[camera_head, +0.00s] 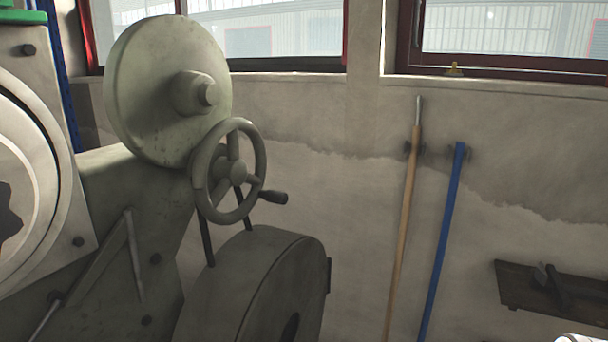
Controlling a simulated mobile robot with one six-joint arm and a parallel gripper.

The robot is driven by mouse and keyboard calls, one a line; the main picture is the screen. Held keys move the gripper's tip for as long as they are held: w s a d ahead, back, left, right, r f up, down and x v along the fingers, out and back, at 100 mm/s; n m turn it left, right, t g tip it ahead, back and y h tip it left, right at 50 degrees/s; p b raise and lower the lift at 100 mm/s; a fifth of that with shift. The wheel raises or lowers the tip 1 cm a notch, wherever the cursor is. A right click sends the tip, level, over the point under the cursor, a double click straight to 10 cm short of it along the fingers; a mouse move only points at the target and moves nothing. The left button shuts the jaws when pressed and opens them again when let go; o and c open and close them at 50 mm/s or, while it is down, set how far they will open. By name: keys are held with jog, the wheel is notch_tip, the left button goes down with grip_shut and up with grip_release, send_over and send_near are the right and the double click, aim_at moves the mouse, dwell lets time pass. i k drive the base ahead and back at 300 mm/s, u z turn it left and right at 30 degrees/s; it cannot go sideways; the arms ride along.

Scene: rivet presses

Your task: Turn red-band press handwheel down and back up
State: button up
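A grey-green spoked handwheel (236,172) stands on a press (130,200) left of centre, with a dark crank handle (273,197) sticking out to its right. A large round disc (160,85) with a central hub is above and behind the handwheel. A rounded drum-like housing (255,285) sits below it. No red band shows on the part of the press in view; a green piece (22,17) is at the top left. My gripper is not in view, and nothing is seen touching the handwheel.
A wooden-handled pole (407,220) and a blue pole (443,235) lean against the wall to the right. A dark wall shelf (540,292) holds a tool at the lower right. A pale object (582,338) is cut off at the bottom-right corner. Red-framed windows run above.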

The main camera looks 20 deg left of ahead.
aim_at(230, 171)
jog(key=u, duration=1.65)
jog(key=k, duration=0.95)
jog(key=z, duration=0.55)
jog(key=i, duration=1.25)
jog(key=u, duration=0.6)
